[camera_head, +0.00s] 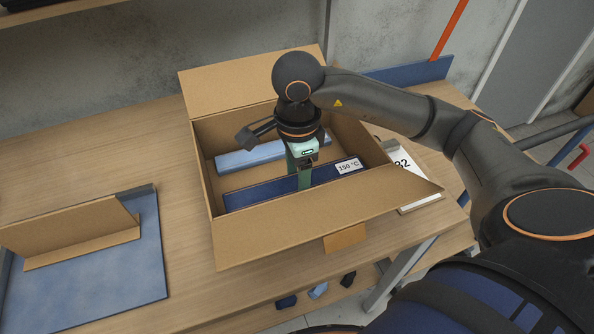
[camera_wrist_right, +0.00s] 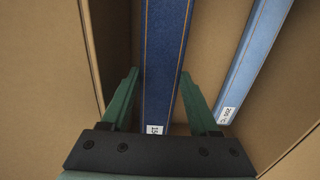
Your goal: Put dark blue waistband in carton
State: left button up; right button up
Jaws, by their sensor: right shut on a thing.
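The open cardboard carton (camera_head: 203,165) stands on the wooden table with its flaps spread. The dark blue waistband (camera_head: 255,194) is a long flat strip inside the carton, along its near side, with a white "150 °C" label at its right end. My right gripper (camera_head: 304,182) reaches down into the carton and is shut on the dark blue waistband. In the right wrist view, the green fingers (camera_wrist_right: 160,78) stand on either side of the dark blue waistband (camera_wrist_right: 165,45). My left gripper is not in view.
A light blue strip (camera_head: 250,156) lies in the carton behind the dark blue one. A blue mat (camera_head: 110,275) with a folded cardboard piece (camera_head: 75,228) lies at left. A white numbered card (camera_head: 420,190) is right of the carton. Small blue and dark pieces hang below the table edge.

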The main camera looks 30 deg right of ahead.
jog(key=shift+f, duration=2.9)
jog(key=shift+f, duration=0.15)
jog(key=o, duration=1.1)
notch_tip(320, 180, up, 12)
jog(key=shift+r, duration=0.15)
